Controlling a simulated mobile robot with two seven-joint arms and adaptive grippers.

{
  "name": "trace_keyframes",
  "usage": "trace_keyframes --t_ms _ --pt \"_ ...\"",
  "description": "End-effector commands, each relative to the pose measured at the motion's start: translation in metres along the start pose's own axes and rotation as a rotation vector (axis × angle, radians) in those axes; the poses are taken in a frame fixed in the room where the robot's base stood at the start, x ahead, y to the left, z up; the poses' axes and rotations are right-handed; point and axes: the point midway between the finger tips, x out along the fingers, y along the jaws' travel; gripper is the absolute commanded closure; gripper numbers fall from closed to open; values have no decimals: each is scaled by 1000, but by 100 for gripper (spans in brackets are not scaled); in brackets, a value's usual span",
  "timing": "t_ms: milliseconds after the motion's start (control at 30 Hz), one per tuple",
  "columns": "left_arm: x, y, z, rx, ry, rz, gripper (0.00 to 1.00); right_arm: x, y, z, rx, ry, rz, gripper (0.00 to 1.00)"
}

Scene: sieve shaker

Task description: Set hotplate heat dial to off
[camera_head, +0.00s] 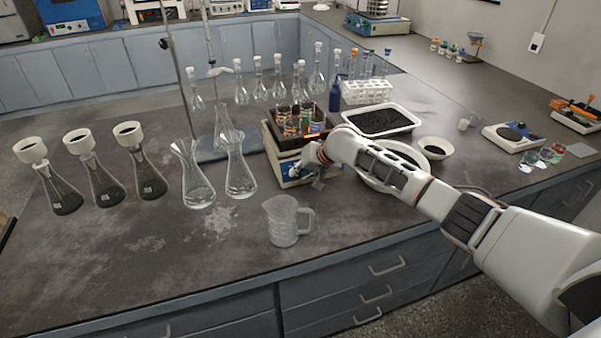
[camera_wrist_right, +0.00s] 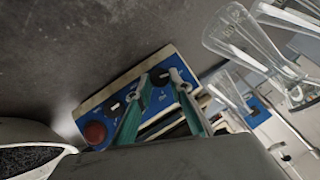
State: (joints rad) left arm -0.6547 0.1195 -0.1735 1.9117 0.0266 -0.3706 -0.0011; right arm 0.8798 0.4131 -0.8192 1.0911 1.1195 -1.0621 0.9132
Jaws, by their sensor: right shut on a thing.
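The hotplate (camera_head: 284,182) is a cream box with a blue front panel, near the middle of the bench. In the right wrist view the panel (camera_wrist_right: 131,95) carries a black dial (camera_wrist_right: 159,77), a smaller dark knob (camera_wrist_right: 114,106) and a round red knob (camera_wrist_right: 95,132). I cannot read which dial is marked for heat. My right gripper (camera_head: 306,168) is at the hotplate's front. In the wrist view its two fingers (camera_wrist_right: 160,78) are shut on the black dial, one on each side. My left gripper is not in view.
A glass measuring jug (camera_head: 283,222) stands in front of the hotplate. Clear flasks (camera_head: 240,175) stand to its left, and a white bowl (camera_head: 372,181) is behind my right forearm. Bottles in a rack (camera_head: 297,121) sit on the hotplate.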

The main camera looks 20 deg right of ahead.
Motion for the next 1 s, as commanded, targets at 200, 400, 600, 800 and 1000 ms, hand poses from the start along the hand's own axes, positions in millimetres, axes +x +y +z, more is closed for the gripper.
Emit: trace_keyframes --t_ms 200,400,600,800,1000 --pt "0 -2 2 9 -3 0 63 0 1 1 -3 -2 2 63" --pt "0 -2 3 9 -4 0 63 0 1 0 -1 -1 1 63" --pt "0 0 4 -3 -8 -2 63 -2 1 0 -1 0 0 63" --pt "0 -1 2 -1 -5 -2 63 -21 1 0 -3 0 -1 63" --pt "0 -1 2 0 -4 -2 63 -55 1 0 -3 0 0 63"
